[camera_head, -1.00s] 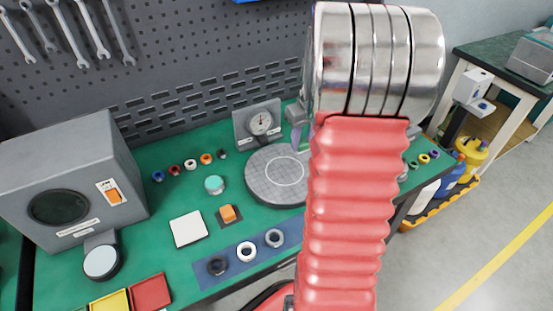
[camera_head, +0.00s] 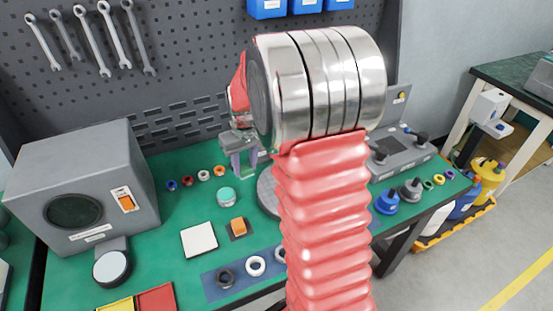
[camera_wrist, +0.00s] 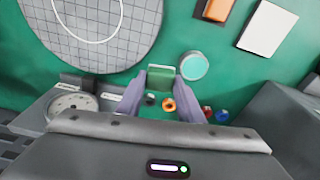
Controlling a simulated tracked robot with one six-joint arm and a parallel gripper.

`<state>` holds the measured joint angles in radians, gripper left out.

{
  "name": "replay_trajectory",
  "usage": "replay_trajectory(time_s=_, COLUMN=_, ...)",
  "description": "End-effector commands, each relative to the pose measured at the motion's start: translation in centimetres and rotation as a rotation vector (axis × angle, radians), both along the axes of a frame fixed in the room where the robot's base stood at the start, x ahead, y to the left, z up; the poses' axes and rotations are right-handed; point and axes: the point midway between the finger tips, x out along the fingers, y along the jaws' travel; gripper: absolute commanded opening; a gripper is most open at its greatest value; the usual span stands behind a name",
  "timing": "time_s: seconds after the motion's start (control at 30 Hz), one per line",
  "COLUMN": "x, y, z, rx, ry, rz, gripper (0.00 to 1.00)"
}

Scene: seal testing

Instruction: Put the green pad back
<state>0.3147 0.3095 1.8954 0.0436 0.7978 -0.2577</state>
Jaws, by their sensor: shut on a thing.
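My gripper (camera_head: 243,163) is above the back of the green bench, left of the round plate. In the wrist view my gripper (camera_wrist: 161,88) has its two purple fingers closed on the green pad (camera_wrist: 161,77), a small block at the fingertips. In the head view the pad is hard to make out between the fingers. An orange pad (camera_head: 239,226) sits on a small dark base on the bench; it also shows at the top of the wrist view (camera_wrist: 215,9).
A teal-topped round jar (camera_head: 226,196) stands near the gripper, with small coloured rings behind it. A white square tile (camera_head: 199,240) lies in front. The round gridded plate (camera_wrist: 130,38) is partly hidden by my arm in the head view. A grey box (camera_head: 85,190) stands left.

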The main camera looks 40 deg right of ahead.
Motion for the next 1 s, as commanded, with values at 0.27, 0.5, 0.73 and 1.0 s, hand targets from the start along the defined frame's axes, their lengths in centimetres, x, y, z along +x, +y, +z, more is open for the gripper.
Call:
replay_trajectory(time_s=0.27, x=2.5, y=9.7, z=-1.0, rx=-0.001, ry=-0.003, rz=0.059, gripper=0.13)
replay_trajectory(time_s=0.5, x=3.0, y=15.3, z=-1.6, rx=0.0, ry=-0.006, rz=0.086, gripper=0.13)
replay_trajectory(time_s=0.73, x=3.1, y=16.2, z=-1.6, rx=0.0, ry=-0.007, rz=0.087, gripper=0.13)
replay_trajectory(time_s=1.0, x=3.1, y=16.1, z=-1.6, rx=0.0, ry=-0.007, rz=0.086, gripper=0.13)
